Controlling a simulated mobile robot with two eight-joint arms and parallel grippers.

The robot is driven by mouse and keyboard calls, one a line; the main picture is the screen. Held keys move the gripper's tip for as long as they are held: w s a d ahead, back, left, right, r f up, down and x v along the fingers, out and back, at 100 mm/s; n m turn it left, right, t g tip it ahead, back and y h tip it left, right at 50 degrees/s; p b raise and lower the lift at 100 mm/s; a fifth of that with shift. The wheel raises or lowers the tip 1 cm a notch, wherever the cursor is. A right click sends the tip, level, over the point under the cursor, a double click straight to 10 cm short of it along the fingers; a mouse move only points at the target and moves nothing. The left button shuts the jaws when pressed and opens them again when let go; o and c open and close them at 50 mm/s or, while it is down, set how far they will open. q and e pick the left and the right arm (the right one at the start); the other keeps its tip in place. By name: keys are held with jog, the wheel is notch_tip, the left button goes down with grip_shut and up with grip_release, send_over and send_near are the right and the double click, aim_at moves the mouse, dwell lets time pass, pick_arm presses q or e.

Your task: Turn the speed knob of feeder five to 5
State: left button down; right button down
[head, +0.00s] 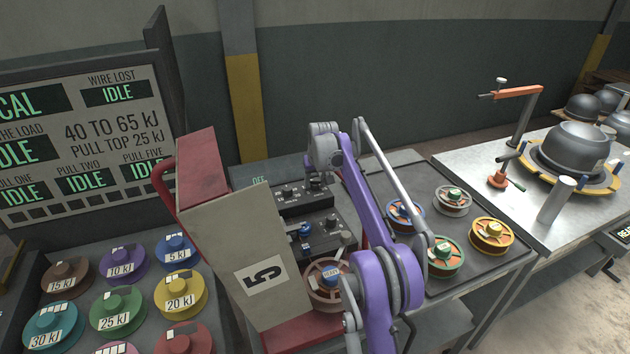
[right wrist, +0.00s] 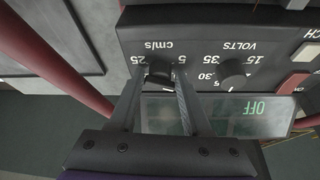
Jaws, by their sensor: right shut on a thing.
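The feeder marked 5 (head: 265,278) stands in the middle of the head view, with a dark control box (head: 290,208) behind its plate. In the right wrist view, upside down, the speed knob (right wrist: 159,70) sits under the label cm/s between the numbers 25 and 5. My right gripper (right wrist: 160,84) is shut on it, one finger on each side. The knob's pointer is hidden or too dark to read. In the head view my purple right arm reaches over the box, and the fingertips are hard to make out. My left gripper is not in view.
A volts knob (right wrist: 231,72) is close beside the speed knob. A display (right wrist: 250,108) reads OFF. Wire spools (head: 490,236) lie on the bench to the right. More labelled spools (head: 122,309) lie at left below a status board (head: 85,130). A red bar (right wrist: 48,55) runs beside the box.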

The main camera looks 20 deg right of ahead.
jog(key=n, duration=0.1)
jog(key=n+y+p, duration=0.1)
jog(key=n, duration=0.2)
jog(key=shift+w+d+r+y+p, duration=0.1)
jog(key=shift+d+r+y+p, duration=0.15)
jog(key=shift+y+p, duration=0.1)
jog(key=shift+f+n+y+p, duration=0.1)
jog(key=shift+n+y+p, duration=0.25)
jog(key=shift+n, duration=0.75)
jog(key=shift+d+n+g+y, duration=0.15)
jog(key=shift+n+g+y, duration=0.15)
jog(key=shift+n, duration=0.5)
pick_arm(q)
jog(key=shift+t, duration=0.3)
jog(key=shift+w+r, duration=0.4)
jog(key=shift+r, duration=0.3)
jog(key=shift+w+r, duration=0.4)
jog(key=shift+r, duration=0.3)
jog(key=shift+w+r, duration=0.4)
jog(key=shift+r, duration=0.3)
pick_arm(e)
jog(key=shift+f+n+y, duration=0.1)
jog(key=shift+n+y, duration=0.3)
jog(key=shift+n, duration=0.8)
jog(key=shift+n+g, duration=0.3)
jog(key=c, duration=0.5)
grip_release()
jog(key=shift+c, duration=0.2)
